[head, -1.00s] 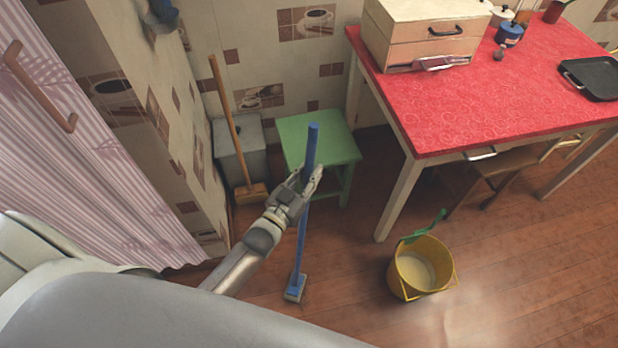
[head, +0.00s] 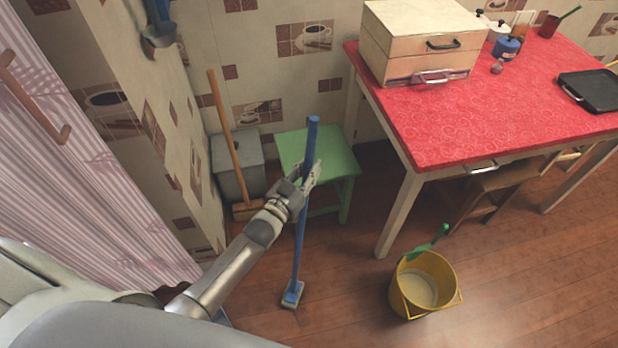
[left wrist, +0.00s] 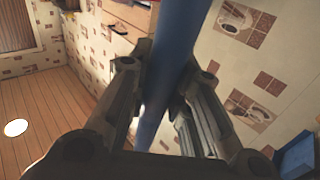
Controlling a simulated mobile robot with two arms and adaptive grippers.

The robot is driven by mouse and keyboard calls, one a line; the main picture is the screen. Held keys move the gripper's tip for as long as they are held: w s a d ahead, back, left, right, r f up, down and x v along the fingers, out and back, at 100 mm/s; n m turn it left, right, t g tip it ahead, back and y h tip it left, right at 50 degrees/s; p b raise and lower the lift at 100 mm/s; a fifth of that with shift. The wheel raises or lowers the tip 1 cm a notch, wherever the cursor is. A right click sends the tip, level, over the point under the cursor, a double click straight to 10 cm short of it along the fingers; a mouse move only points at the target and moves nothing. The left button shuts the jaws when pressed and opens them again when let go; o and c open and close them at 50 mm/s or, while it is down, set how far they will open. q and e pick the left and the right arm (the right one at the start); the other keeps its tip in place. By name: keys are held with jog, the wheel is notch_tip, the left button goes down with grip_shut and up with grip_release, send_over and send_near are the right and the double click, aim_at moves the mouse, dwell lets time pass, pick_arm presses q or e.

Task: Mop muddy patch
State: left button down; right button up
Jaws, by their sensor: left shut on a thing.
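A blue mop (head: 301,238) stands almost upright in the head view, its small flat head (head: 292,295) at or close to the wooden floor. My left gripper (head: 308,184) is shut on its shaft, in the upper part. In the left wrist view the fingers (left wrist: 157,95) close around the blue shaft (left wrist: 172,45). A yellow bucket (head: 445,300) with a pale content stands on the floor to the right of the mop, with a green handle sticking up from it. I cannot make out a muddy patch. My right gripper is not in view.
A green stool (head: 335,163) stands just behind the mop. A broom (head: 229,140) leans by a grey bin (head: 235,165) in the corner. A red-topped table (head: 450,125) is at the right. Floor between mop and bucket is clear.

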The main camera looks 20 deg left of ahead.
pick_arm(q)
jog(key=shift+w+a+r, duration=0.15)
jog(key=shift+w+a, duration=0.05)
jog(key=shift+w, duration=0.5)
jog(key=shift+w+d+f+b, duration=0.1)
jog(key=shift+w+b, duration=0.25)
jog(key=shift+w, duration=0.1)
jog(key=shift+w+d+f+b, duration=0.1)
jog(key=shift+w+b, duration=0.25)
jog(key=shift+w, duration=0.1)
jog(key=shift+s, duration=0.1)
